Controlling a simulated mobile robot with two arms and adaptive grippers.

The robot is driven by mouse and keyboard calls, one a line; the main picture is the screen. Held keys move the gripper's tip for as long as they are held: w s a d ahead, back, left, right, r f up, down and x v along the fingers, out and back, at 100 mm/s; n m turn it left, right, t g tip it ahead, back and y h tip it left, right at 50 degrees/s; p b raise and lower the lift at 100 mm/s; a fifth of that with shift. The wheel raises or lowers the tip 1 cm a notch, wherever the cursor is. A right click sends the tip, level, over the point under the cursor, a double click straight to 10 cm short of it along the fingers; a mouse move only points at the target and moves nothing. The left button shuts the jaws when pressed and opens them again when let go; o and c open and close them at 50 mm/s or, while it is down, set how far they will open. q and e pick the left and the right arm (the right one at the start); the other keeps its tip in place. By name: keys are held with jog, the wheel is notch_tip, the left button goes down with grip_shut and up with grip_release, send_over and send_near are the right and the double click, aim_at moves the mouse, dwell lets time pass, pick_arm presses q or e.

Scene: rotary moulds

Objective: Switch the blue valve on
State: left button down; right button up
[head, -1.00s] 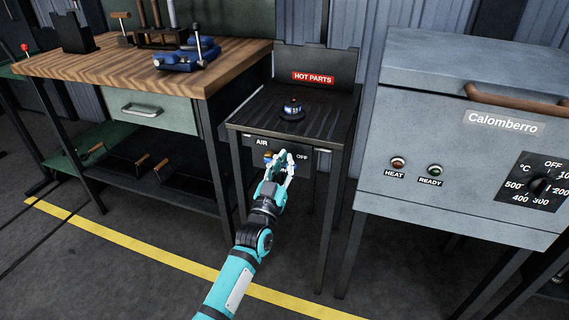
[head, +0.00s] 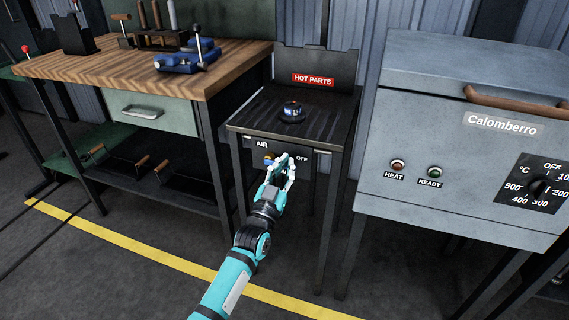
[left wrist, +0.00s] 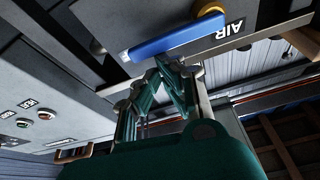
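The air valve sits on the front panel of the black stand. The blue handle (left wrist: 178,39) shows clearly in the left wrist view, running sideways from the pivot. In the head view my gripper hides most of it. My left gripper (head: 287,158) is at the panel, beside the handle. In the left wrist view its fingers converge just by the handle's edge and look shut, with nothing between them. I cannot tell whether they touch the handle. My right gripper is not in view.
The grey oven (head: 440,170) stands close on the right. The wooden workbench (head: 110,67) with a blue vise (head: 184,60) is on the left. Floor in front is clear.

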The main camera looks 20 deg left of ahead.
pick_arm(q)
jog(key=shift+f+m, duration=0.25)
jog(key=shift+m, duration=0.05)
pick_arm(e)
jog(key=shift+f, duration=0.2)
pick_arm(q)
jog(key=a+f+m+g+h+p, duration=0.3)
jog(key=f+m, duration=0.5)
jog(key=m, duration=1.1)
jog(key=shift+a+m+g+h+p, duration=0.35)
jog(key=shift+a+m+g+h, duration=0.1)
jog(key=shift+g+h, duration=0.55)
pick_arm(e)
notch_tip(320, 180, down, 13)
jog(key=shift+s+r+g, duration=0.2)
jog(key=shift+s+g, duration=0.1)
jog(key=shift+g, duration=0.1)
pick_arm(q)
jog(key=shift+w, duration=0.1)
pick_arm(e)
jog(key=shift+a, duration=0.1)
